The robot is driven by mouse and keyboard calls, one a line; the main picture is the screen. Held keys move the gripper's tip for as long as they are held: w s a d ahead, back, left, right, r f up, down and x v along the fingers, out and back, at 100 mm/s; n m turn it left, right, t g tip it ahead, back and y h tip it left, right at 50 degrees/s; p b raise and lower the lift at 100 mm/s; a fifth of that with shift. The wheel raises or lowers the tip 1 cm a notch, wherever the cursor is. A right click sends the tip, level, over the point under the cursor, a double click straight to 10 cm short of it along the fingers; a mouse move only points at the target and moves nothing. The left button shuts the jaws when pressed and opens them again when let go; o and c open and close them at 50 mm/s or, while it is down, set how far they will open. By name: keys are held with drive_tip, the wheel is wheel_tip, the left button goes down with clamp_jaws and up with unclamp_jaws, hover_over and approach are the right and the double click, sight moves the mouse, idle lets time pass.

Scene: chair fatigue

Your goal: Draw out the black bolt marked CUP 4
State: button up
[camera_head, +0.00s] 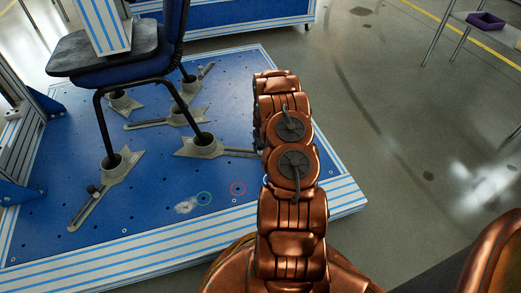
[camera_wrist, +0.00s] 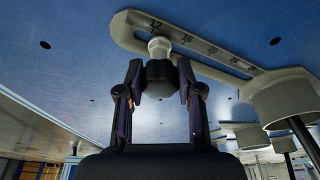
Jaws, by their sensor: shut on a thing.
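In the wrist view, my gripper (camera_wrist: 160,85) is shut on a black bolt (camera_wrist: 160,76), with one finger at each side of its round head. A pale collar (camera_wrist: 159,47) shows beyond the head, at the end of a slotted grey bracket (camera_wrist: 122,30) near the mark 12. I cannot tell whether the shank is still in the plate. No CUP 4 marking is legible. In the head view, my arm hides the gripper and this bolt; the right-hand bracket (camera_head: 236,151) runs behind my arm from a chair-leg cup (camera_head: 205,146).
A chair (camera_head: 115,68) stands in grey cups. Another black knob (camera_head: 93,190) sits on the front-left bracket. Open floor (camera_head: 400,130) lies to the right.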

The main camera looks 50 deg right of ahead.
drive_tip(key=shift+w+p+v, duration=0.15)
drive_tip(key=shift+p+v, duration=0.15)
drive_tip(key=shift+v, duration=0.4)
drive_tip(key=shift+w+p+v, duration=0.15)
drive_tip(key=shift+p+v, duration=0.1)
drive_tip(key=shift+v, duration=0.4)
drive_tip(key=shift+d+r+p, duration=0.15)
drive_tip(key=shift+r+p, duration=0.25)
drive_tip(key=shift+r, duration=0.8)
drive_tip(key=shift+w+p+v, duration=0.2)
drive_tip(key=shift+p+v, duration=0.15)
drive_tip(key=shift+v, duration=0.55)
drive_tip(key=shift+w+p+v, duration=0.2)
drive_tip(key=shift+p+v, duration=0.15)
drive_tip(key=shift+v, duration=0.6)
drive_tip(key=shift+d+r, duration=0.1)
drive_tip(key=shift+d, duration=0.1)
